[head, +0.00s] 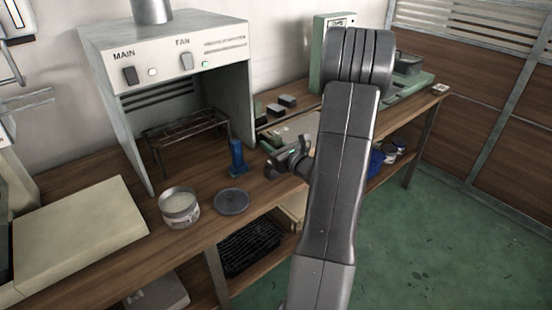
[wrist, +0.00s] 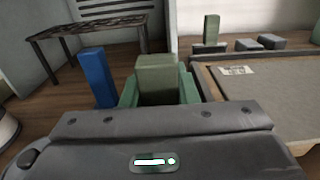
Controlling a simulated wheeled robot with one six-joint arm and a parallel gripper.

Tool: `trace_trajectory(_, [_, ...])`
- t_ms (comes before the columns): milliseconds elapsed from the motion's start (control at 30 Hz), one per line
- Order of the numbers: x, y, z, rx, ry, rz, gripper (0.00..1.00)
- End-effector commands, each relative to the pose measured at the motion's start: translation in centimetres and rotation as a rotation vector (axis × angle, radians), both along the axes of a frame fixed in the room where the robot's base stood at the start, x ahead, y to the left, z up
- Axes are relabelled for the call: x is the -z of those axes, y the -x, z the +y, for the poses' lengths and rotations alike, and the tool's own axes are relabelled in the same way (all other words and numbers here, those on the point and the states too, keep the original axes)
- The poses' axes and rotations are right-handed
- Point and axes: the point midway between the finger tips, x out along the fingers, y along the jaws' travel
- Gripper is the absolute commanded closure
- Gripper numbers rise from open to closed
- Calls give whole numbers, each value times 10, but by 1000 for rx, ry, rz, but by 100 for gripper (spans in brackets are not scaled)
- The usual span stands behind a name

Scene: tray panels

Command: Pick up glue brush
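I cannot make out a brush with bristles for certain. A blue upright piece on a small base (head: 237,158) stands on the bench; it may be the glue brush. It also shows left of centre in the wrist view (wrist: 97,77). My gripper (head: 284,163) is to the right of the blue piece and apart from it. In the wrist view a dull green block (wrist: 157,78) stands at the middle, with lighter green parts at both its sides. I cannot tell whether it is gripped, and the fingertips are not clear.
An open tin (head: 180,209) and a round dark lid (head: 231,202) are at the bench's front edge. A hood (head: 172,60) covers a wire rack (head: 186,130). A pale slab (head: 80,238) lies at left. Another green upright piece (wrist: 210,29) and small dark blocks (wrist: 271,41) are behind.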

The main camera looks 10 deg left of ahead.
Motion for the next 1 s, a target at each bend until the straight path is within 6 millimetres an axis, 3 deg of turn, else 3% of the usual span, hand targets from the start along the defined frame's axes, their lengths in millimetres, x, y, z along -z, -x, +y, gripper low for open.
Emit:
trace_trajectory(367, [-4,0,0,0,0,-1,96])
trace_trajectory(800, [-74,0,0,0,1,-6,96])
trace_trajectory(1000, [-96,0,0,0,0,-4,96])
